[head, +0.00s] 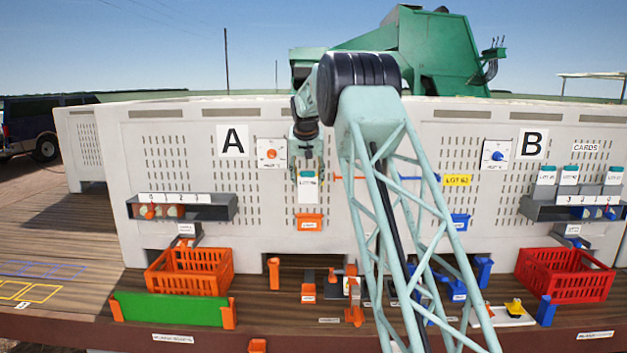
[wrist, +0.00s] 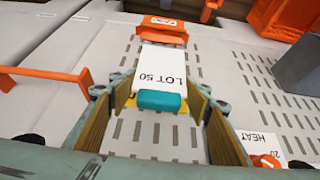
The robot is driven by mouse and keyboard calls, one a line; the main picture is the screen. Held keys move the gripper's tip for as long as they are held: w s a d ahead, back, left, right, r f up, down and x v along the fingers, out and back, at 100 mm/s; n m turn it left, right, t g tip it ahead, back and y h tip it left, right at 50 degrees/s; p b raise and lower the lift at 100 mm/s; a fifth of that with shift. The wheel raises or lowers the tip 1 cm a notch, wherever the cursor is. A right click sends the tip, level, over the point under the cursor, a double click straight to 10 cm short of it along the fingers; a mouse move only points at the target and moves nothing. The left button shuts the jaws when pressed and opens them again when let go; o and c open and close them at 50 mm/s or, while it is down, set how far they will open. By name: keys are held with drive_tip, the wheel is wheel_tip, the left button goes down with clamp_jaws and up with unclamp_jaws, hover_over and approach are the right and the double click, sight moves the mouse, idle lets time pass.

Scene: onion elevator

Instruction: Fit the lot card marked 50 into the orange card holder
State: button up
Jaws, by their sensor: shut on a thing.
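The lot card marked 50 (wrist: 165,72) is white with a teal grip along one edge. My gripper (wrist: 160,101) is shut on the teal grip. In the head view the card (head: 308,192) hangs upright below my gripper (head: 308,173), in front of the pale panel. The orange card holder (head: 309,221) is on the panel just below the card, with a small gap showing between them. In the wrist view the holder (wrist: 165,22) lies just beyond the card's free edge. There I cannot tell whether they touch.
An orange crate (head: 190,271) stands lower left and a red crate (head: 566,275) lower right. More teal-topped cards (head: 579,176) stand in a rack at the right. A blue holder (head: 460,222) is on the panel to the right. An orange rod (wrist: 45,74) sticks out beside my gripper.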

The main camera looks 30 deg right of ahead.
sight(309, 202)
drive_tip(key=shift+s+d+r, duration=0.1)
drive_tip(key=shift+d+r, duration=0.05)
drive_tip(key=shift+d, duration=0.15)
drive_tip(key=shift+f, duration=0.35)
drive_tip(key=shift+f+b, duration=0.9)
drive_tip(key=shift+f, duration=0.05)
drive_tip(key=shift+a+p, duration=0.1)
drive_tip(key=shift+p, duration=0.3)
drive_tip(key=shift+f+b, duration=0.3)
drive_tip(key=shift+f, duration=0.15)
drive_tip(key=shift+f+b, duration=2)
drive_tip(key=shift+f, duration=1.4)
drive_tip(key=shift+f, duration=0.3)
